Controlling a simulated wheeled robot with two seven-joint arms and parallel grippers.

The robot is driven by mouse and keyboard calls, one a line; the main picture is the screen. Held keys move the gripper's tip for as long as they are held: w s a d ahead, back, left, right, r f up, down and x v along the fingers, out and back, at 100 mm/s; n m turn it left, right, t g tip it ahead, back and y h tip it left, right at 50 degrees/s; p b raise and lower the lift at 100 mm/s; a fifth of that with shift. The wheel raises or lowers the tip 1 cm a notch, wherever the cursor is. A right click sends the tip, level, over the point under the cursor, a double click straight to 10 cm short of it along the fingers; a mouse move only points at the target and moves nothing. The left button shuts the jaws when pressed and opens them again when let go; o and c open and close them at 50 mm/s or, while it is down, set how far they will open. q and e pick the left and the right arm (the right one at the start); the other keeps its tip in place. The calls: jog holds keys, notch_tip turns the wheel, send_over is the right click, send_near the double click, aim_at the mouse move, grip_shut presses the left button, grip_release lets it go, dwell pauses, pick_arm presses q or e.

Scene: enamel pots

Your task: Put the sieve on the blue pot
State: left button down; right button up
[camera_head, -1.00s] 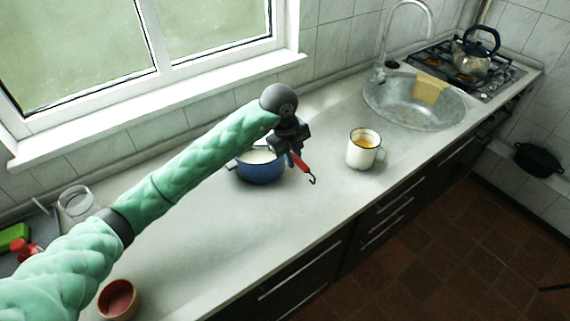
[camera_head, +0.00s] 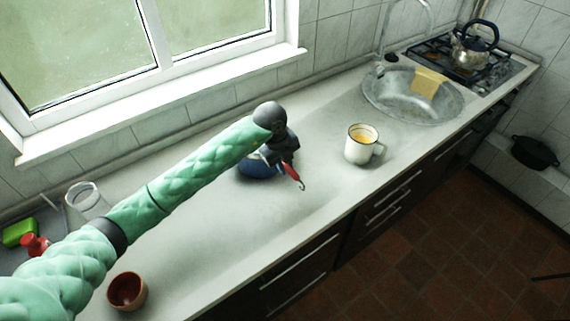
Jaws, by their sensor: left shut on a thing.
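The blue pot (camera_head: 257,169) stands on the counter near the middle of the view, partly hidden behind my left gripper and forearm. My left gripper (camera_head: 284,158) is over the right side of the pot and is shut on the sieve, whose red handle (camera_head: 291,173) with a hooked metal end sticks out toward the lower right. The sieve's bowl is hidden, so I cannot tell whether it touches the pot's rim. My right gripper is not in view.
A white mug (camera_head: 359,149) with yellow contents stands right of the pot. A brown bowl (camera_head: 125,292) is at the lower left, and a glass jar (camera_head: 85,204) is at the left. The sink (camera_head: 380,99) and a kettle (camera_head: 472,49) are farther right. The counter's front middle is clear.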

pick_arm(q)
jog(key=shift+f, duration=0.15)
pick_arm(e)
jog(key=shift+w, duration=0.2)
pick_arm(q)
jog(key=c, duration=1.4)
grip_release()
jog(key=shift+o, duration=0.2)
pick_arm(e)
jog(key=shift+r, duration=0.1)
